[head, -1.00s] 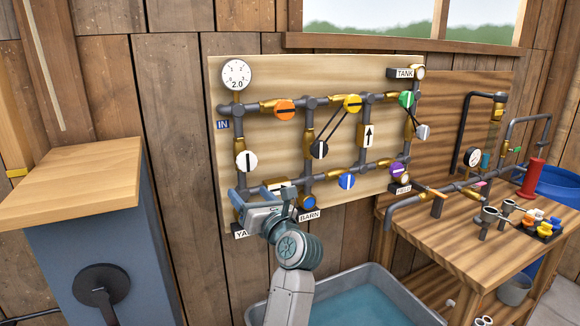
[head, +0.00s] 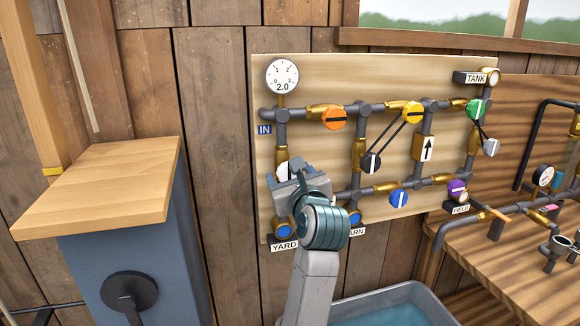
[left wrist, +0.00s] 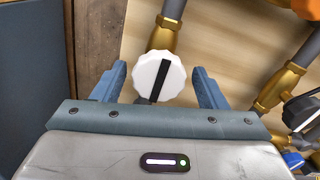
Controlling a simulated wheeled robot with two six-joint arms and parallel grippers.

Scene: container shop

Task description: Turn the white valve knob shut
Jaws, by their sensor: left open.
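The white valve knob (left wrist: 150,72) has a scalloped rim and a black stripe. In the left wrist view the stripe runs nearly upright, roughly along the pipe behind it. In the head view the knob (head: 282,169) is mostly hidden by my left gripper (head: 287,178). My left gripper (left wrist: 158,68) is open, with one blue-grey finger on each side of the knob. A gap shows on both sides, wider on the right finger's side, and I see no contact. My right gripper is not in view.
The wooden board (head: 330,75) also bears an orange knob (head: 334,119), a yellow knob (head: 412,112), a blue knob (head: 398,198) and a gauge (head: 282,76). A blue-grey cabinet (head: 125,260) stands left. A water tub (head: 400,305) lies below.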

